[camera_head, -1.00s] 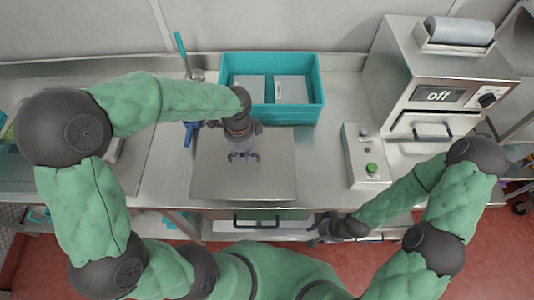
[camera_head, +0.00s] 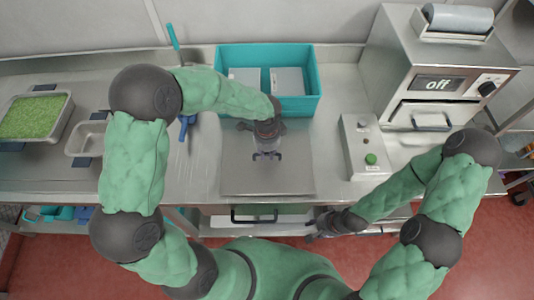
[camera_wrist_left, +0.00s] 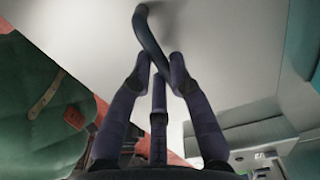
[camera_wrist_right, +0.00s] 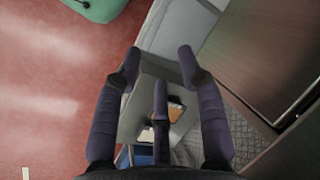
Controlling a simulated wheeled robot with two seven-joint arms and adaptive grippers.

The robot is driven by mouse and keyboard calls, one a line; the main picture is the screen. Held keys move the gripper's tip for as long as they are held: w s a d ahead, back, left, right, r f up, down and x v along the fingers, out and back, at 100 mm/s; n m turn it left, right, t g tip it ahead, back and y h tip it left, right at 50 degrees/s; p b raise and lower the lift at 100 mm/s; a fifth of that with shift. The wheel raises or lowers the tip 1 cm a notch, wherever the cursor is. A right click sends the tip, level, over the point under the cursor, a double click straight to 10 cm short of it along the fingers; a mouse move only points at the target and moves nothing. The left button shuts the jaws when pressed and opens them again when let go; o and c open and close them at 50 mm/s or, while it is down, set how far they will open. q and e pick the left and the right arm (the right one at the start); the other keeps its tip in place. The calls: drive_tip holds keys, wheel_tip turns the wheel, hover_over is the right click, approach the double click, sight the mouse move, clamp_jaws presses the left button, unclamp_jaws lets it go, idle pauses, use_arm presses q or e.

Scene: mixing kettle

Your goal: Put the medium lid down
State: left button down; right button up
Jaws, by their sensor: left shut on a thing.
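The medium lid (camera_head: 240,180) is a flat grey rectangular plate over the middle of the counter, near its front edge. My left gripper (camera_head: 267,156) is above its centre. In the left wrist view, the fingers close around the dark curved lid handle (camera_wrist_left: 150,38), and the pale lid surface (camera_wrist_left: 225,40) fills the upper part. I cannot tell whether the lid touches the counter. My right gripper (camera_head: 318,228) is low in front of the counter edge. In the right wrist view its fingers (camera_wrist_right: 160,65) are apart with nothing between them.
A teal crate (camera_head: 312,85) with metal containers stands behind the lid. A control box (camera_head: 360,145) with a green button and an oven-like machine (camera_head: 430,85) marked "off" are to the right. A tray of green food (camera_head: 33,117) and a metal pan (camera_head: 86,142) are at the left.

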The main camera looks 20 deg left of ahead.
sight(267, 155)
use_arm(q)
drive_tip(key=shift+f, duration=0.25)
drive_tip(key=shift+f, duration=0.15)
drive_tip(key=c, duration=1.1)
unclamp_jaws()
drive_tip(key=shift+c, duration=0.2)
drive_tip(key=shift+r, duration=0.4)
wheel_tip(267, 155, up, 12)
drive_tip(key=p, duration=0.2)
drive_tip(key=shift+f, duration=0.25)
